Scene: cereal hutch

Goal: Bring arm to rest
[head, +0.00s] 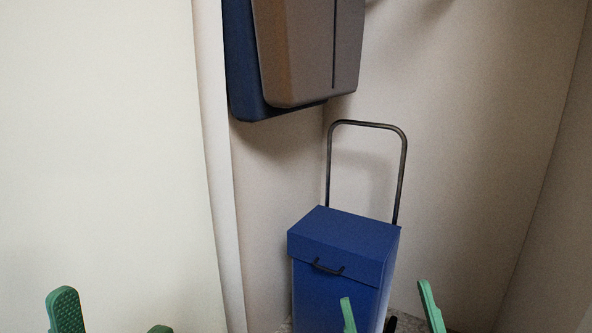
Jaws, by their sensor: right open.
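My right gripper (385,294) shows at the bottom, right of centre. Its two green fingers stand well apart with nothing between them, and one overlaps the front of a blue box in the picture. My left gripper (112,309) shows at the bottom left corner. Its green fingertips are apart, one tall and one barely in the frame, with no object seen between them. The arms behind both grippers are almost wholly out of view.
A blue lidded box (340,241) with a black front handle and a tall dark metal frame (366,125) stands in the corner. A grey and blue unit (308,50) hangs above. Pale walls enclose the corner; a little speckled floor shows beside the box.

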